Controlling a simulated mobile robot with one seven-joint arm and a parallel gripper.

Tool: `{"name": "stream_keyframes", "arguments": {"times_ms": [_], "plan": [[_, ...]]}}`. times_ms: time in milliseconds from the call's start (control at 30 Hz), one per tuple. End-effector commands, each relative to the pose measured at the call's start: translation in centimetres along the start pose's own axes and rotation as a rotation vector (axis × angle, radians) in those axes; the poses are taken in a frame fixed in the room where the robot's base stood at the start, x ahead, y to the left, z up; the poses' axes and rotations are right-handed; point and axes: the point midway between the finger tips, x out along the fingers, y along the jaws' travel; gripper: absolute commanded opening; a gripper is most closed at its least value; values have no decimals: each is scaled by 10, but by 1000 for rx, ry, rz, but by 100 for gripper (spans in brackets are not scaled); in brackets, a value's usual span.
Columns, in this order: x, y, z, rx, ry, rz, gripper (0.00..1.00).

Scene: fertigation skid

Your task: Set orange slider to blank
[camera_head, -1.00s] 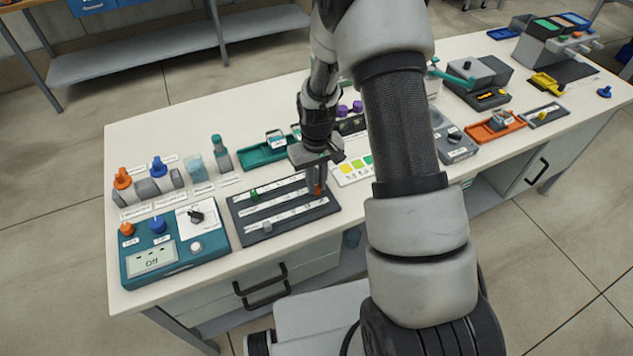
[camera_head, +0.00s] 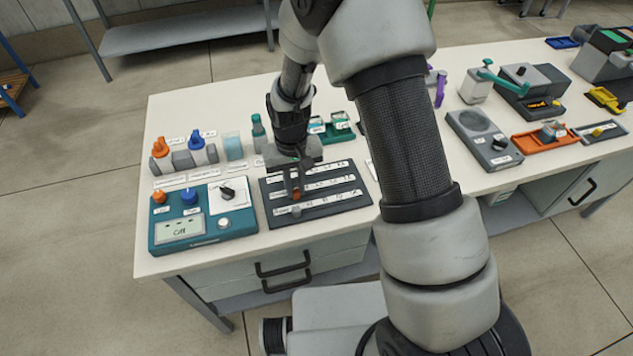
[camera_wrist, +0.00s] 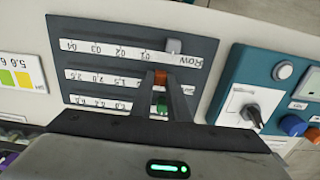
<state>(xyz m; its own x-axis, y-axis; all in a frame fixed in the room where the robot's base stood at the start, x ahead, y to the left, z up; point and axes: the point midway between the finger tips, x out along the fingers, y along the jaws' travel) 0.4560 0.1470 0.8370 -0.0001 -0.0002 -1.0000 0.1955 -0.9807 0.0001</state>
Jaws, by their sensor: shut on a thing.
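The dark slider panel (camera_head: 345,206) has three labelled tracks and lies on the bench, right of the teal control box. The orange slider (camera_wrist: 160,76) is on the middle track, towards the panel's left side in the head view (camera_head: 296,194). My gripper (camera_wrist: 161,82) is shut on it from above, with a finger on each side. The green slider (camera_wrist: 162,104) shows between my fingers in the wrist view, on the neighbouring track. The grey slider (camera_wrist: 173,46) is on the other outer track. The label at the orange slider is hidden by my fingers.
The teal control box (camera_head: 165,218) with its knobs stands close left of the panel. Orange and blue knobbed bottles (camera_head: 197,140) and a green-capped bottle (camera_head: 258,130) stand behind. A colour chart (camera_wrist: 18,80) lies on the panel's other side.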

Motion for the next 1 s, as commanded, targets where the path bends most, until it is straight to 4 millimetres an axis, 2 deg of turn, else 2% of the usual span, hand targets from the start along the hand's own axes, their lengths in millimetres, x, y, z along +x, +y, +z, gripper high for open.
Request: {"name": "stream_keyframes", "arguments": {"times_ms": [200, 533, 567, 633, 667, 1000], "plan": [[0, -15, 0, 1, 0, 0, 0], [-1, -18, -1, -1, 1, -3, 0], [-1, -18, -1, -1, 1, -4, 20], [-1, -18, -1, -2, 1, -3, 32], [-1, -18, -1, -1, 1, -3, 34], [-4, -16, -1, 0, 1, -1, 34]]}}
